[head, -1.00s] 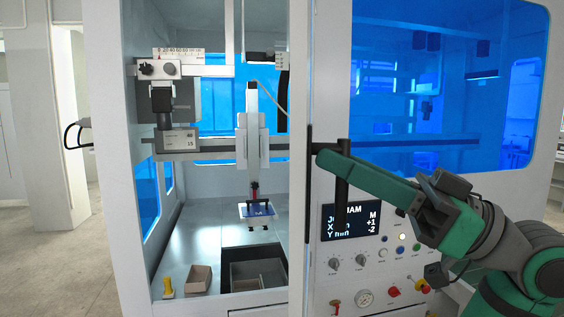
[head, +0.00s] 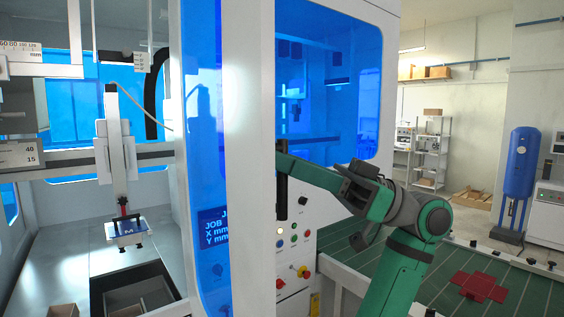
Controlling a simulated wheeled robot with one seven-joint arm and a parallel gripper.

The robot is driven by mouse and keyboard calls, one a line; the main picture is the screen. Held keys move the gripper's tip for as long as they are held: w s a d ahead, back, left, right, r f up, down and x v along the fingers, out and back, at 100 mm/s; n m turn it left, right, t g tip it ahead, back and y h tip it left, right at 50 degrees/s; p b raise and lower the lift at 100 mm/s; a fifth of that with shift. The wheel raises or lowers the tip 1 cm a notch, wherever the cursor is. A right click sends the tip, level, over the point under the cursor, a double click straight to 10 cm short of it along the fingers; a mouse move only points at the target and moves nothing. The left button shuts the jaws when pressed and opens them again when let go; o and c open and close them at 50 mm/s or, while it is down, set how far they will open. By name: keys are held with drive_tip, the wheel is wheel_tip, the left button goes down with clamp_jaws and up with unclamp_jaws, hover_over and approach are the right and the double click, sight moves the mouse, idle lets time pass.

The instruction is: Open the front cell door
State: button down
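The front cell door (head: 249,150) is a white frame with a blue see-through pane (head: 203,130). It stands swung out and open, seen at a steep angle, with the lit job display (head: 214,228) showing through its pane. A black upright bar handle (head: 282,200) is on the outer side of its near edge. My gripper (head: 283,160) is at the upper part of this handle, reaching in from the right. The fingers are too dark and small to tell whether they are shut around the bar.
The open cell at left holds a gantry with a hanging tool (head: 119,160) and a dark bin (head: 140,285). The control panel (head: 295,240) is behind the door. At right are a green conveyor (head: 450,285) with a red cross-shaped blank (head: 480,286) and a blue tank (head: 521,180).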

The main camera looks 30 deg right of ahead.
drive_tip(key=c, duration=1.7)
unclamp_jaws()
drive_tip(key=shift+c, duration=0.2)
drive_tip(key=v, duration=1)
drive_tip(key=shift+d+f, duration=0.15)
drive_tip(key=shift+d, duration=0.15)
drive_tip(key=shift+s, duration=0.1)
